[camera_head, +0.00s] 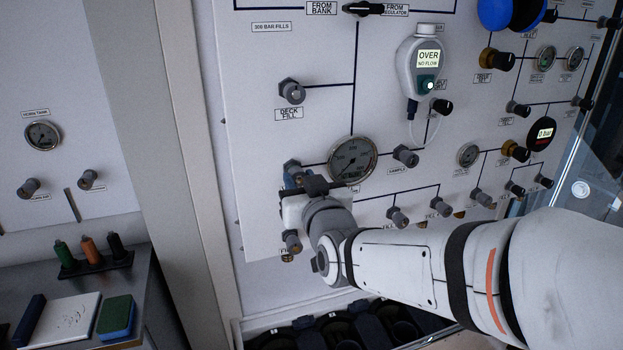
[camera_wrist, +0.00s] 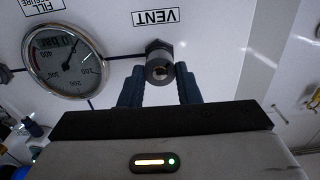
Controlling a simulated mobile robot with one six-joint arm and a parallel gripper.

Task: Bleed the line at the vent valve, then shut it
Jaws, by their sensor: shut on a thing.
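The vent valve (camera_wrist: 160,66) is a small dark metal knob below the VENT label (camera_wrist: 155,17), which reads upside down in the wrist view. My gripper (camera_wrist: 160,84) has its two blue fingers on either side of the knob and is shut on it. In the head view my gripper (camera_head: 296,180) is at the panel's lower left, and it hides most of the vent valve. The pressure gauge (camera_wrist: 66,60) beside the valve shows a needle and a digital readout; it also shows in the head view (camera_head: 352,159).
Other knobs stand close by: the deck fill valve (camera_head: 291,91), the sample valve (camera_head: 405,156) and a row of fill valves (camera_head: 397,216). A handheld meter (camera_head: 420,68) reading "OVER NO FLOW" hangs above. A bench (camera_head: 147,270) stands at the left.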

